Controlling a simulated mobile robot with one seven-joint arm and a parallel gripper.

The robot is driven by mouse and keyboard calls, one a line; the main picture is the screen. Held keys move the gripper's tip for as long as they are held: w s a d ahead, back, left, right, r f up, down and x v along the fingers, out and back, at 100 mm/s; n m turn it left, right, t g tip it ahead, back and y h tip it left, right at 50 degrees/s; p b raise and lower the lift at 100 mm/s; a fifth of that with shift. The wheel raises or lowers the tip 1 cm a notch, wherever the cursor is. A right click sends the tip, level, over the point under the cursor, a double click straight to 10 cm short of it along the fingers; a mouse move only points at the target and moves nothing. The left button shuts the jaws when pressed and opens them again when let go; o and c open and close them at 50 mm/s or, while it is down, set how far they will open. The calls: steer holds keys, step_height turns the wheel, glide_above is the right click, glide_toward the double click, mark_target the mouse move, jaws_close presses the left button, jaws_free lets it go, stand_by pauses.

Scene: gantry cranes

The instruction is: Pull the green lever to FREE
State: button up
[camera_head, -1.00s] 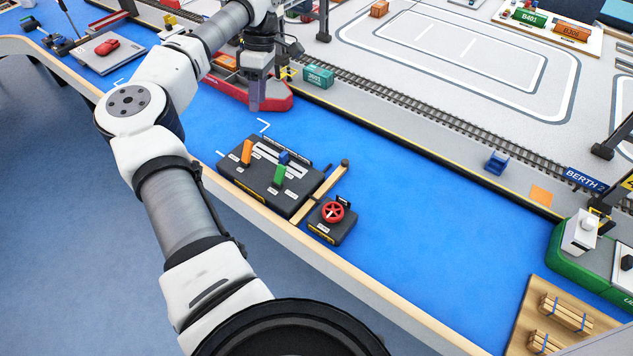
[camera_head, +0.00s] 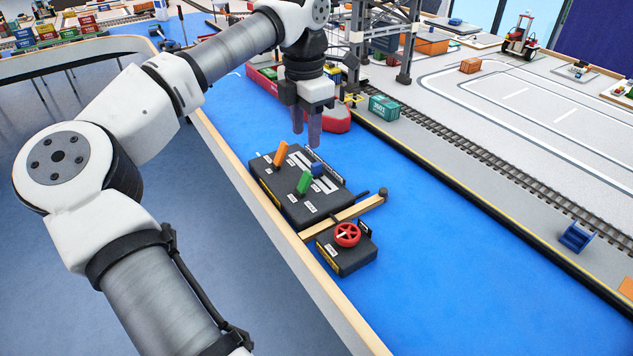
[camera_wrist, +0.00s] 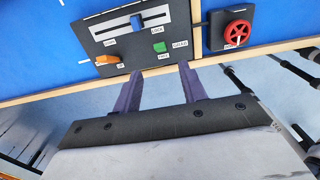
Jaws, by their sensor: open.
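The green lever (camera_head: 304,183) stands up from a black control box (camera_head: 290,207) at the table's near edge. In the wrist view the green lever (camera_wrist: 159,47) shows end-on, close to a label that seems to read FREE and with LOCKED to its right. An orange lever (camera_head: 281,154) and a blue slider (camera_head: 318,170) share the box. My gripper (camera_head: 307,142) is open and empty, above and beyond the box's far end. In the wrist view my gripper (camera_wrist: 158,85) has its fingers apart, with the green lever ahead between their tips in the picture, not touched.
A red handwheel (camera_head: 347,235) sits on a small black box beside the control box, past a wooden bar (camera_head: 345,215). A red ship (camera_head: 338,120) and crane legs stand behind my gripper. A teal container (camera_head: 384,107) lies near the rails. Open blue surface lies to the right.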

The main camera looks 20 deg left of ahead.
mark_target(307, 173)
step_height(307, 173, down, 12)
steer(key=shift+f, duration=0.1)
stand_by(0.4)
jaws_close()
